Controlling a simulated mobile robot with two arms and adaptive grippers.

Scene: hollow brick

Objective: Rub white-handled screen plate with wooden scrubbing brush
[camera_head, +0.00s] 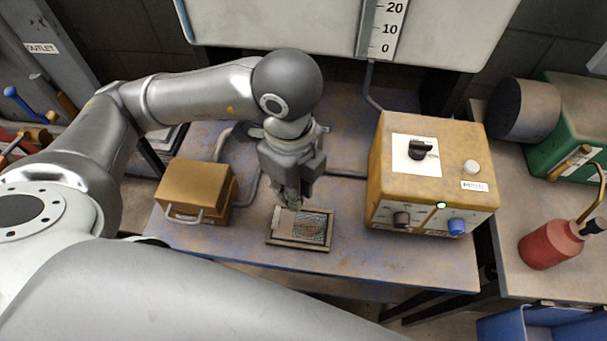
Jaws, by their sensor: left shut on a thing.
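The screen plate (311,227) lies flat on the table, with a dark mesh area and a pale, whitish strip at its left side. It sits inside a shallow brown frame (297,246). My left gripper (291,206) points down over the upper left of the plate and looks shut at its pale end. The fingertips partly hide the contact. I cannot make out a wooden scrubbing brush. My right gripper is not in view.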

